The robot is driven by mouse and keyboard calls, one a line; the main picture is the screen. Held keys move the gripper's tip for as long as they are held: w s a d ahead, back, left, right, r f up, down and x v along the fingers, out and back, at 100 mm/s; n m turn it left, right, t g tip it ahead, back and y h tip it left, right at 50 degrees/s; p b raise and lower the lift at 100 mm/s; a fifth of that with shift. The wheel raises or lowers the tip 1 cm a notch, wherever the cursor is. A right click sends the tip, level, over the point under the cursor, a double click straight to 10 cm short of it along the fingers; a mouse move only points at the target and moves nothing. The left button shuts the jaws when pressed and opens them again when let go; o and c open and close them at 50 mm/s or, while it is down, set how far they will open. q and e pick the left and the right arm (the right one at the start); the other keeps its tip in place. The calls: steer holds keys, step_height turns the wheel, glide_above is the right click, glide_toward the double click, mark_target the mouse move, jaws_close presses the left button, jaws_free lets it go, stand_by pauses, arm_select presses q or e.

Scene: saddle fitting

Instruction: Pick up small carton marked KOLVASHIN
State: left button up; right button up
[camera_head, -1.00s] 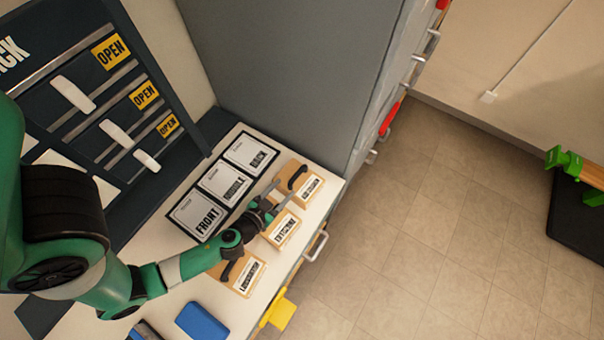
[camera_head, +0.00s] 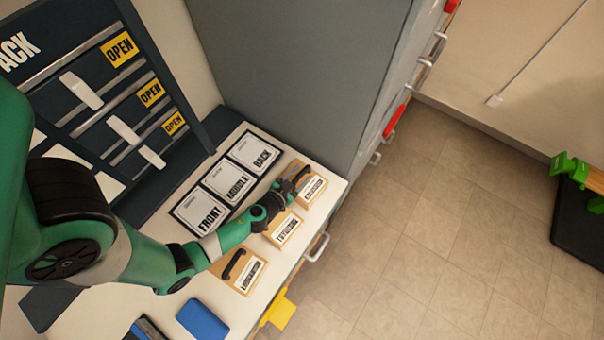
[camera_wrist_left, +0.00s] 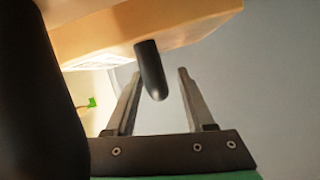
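Three small tan cartons with white labels and black handles stand in a row on the white counter: a back carton (camera_head: 315,188), a middle carton (camera_head: 284,231) and a front carton (camera_head: 245,274). The labels are too blurred to tell surely which one reads KOLVASHIN. My left gripper (camera_head: 291,186) is at the back carton, by its handle. In the left wrist view the gripper (camera_wrist_left: 158,85) is open, with the carton's black handle (camera_wrist_left: 150,68) between its fingers and the carton's tan body (camera_wrist_left: 150,28) beyond. My right gripper is not in view.
Cards marked FRONT (camera_head: 200,212), MIDDLE (camera_head: 229,180) and BACK (camera_head: 254,152) lie left of the cartons. A grey cabinet (camera_head: 300,75) rises behind. A blue item (camera_head: 202,320) lies at the counter's front. A dark rack (camera_head: 100,80) with OPEN signs stands at left.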

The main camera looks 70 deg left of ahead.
arm_select(q)
jaws_close()
stand_by(1.2)
